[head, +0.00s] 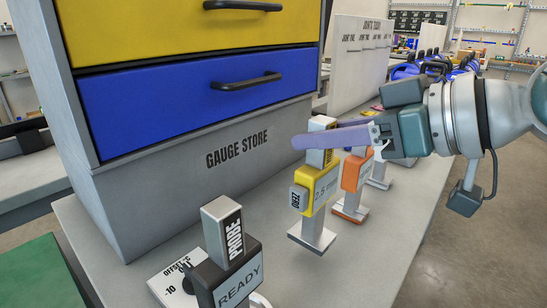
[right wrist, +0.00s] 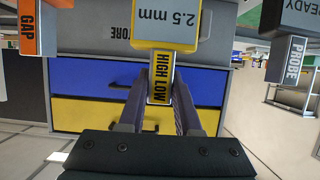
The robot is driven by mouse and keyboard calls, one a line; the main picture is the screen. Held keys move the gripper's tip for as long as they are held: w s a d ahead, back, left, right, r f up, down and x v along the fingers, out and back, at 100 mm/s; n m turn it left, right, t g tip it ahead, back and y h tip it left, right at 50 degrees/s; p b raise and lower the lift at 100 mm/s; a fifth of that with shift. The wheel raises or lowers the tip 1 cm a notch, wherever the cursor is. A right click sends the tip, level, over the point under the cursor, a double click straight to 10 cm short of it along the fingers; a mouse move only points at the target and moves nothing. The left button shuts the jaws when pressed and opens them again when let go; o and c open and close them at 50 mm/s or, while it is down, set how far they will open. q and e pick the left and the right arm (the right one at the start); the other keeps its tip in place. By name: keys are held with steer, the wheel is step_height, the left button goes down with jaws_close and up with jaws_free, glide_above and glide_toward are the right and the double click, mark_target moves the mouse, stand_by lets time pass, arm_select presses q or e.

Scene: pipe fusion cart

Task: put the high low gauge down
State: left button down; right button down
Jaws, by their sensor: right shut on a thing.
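The high low gauge (head: 318,188) is yellow with a "2.5 mm" display, a grey top and a flat metal foot. It is upright over the grey bench top in the head view. I cannot tell whether its foot touches the bench. My right gripper (head: 318,138) comes in from the right and is shut on the gauge's upper part. In the right wrist view the gauge's "HIGH LOW" label (right wrist: 162,78) shows between the two fingers. The near finger hides part of its top in the head view. My left gripper is not in view.
An orange gauge (head: 354,178) stands close behind on the right, with another grey-footed one beyond. A probe gauge (head: 232,262) reading "READY" stands at the front left. The "GAUGE STORE" cabinet (head: 205,165) rises behind. The bench (head: 345,265) is clear at front right.

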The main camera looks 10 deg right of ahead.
mark_target(328, 165)
steer(key=shift+f+b, duration=0.35)
steer(key=shift+f, duration=1.5)
steer(key=shift+f, duration=0.15)
steer(key=c, duration=0.6)
jaws_free()
